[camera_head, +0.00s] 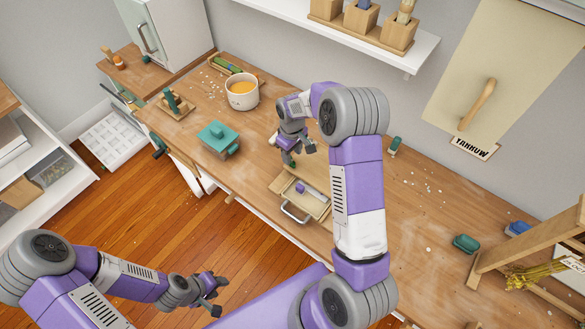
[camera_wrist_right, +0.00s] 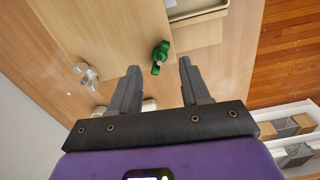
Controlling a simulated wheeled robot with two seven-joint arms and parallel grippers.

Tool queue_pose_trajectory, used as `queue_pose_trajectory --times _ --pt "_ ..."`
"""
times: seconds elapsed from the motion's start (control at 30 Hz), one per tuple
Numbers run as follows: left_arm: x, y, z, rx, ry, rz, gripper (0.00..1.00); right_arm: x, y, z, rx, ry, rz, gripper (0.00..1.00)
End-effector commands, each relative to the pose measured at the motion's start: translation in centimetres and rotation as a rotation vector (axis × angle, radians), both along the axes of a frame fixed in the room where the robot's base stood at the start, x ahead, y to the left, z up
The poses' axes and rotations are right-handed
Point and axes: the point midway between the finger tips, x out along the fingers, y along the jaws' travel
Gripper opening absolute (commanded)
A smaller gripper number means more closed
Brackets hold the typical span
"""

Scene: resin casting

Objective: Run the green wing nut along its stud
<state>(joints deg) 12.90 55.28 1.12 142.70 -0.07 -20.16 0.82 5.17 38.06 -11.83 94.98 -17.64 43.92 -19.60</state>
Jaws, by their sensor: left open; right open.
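The green wing nut (camera_wrist_right: 160,56) shows in the right wrist view, standing on a pale wooden board (camera_wrist_right: 115,35). A small light stud end shows at its lower part; most of the stud is hidden. In the head view a bit of green (camera_head: 289,160) shows under my right gripper (camera_head: 297,151). In the right wrist view the right gripper (camera_wrist_right: 158,85) is open, its two fingers apart on either side of the nut's line, with the nut just beyond the tips and untouched. My left gripper (camera_head: 214,289) is open and empty, over the floor in front of the bench.
A light-coloured wing-shaped knob (camera_wrist_right: 88,77) stands left of the nut in the wrist view. A tray (camera_head: 318,211) with a metal handle and a purple item is at the bench's front edge.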

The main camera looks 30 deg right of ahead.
Motion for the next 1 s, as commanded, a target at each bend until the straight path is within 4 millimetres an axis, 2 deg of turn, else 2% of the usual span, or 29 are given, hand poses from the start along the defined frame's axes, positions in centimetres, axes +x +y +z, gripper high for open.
queue_pose_trajectory --times 0.1,0.2,0.47,1.0 --pt "0.0 0.0 -0.1 0.000 0.000 0.000 0.43 0.1 0.0 0.1 -0.003 -0.002 -0.349 0.47" --pt "0.0 0.0 0.2 0.000 -0.001 0.000 0.43 0.1 0.0 0.2 -0.001 -0.002 -0.538 0.47" --pt "0.0 0.0 0.0 0.000 -0.001 -0.001 0.43 0.0 0.0 0.0 0.000 -0.001 -0.536 0.47" --pt "0.0 0.0 -2.5 0.000 0.000 0.000 0.43 0.0 0.0 -3.5 0.000 0.000 -0.533 0.47"
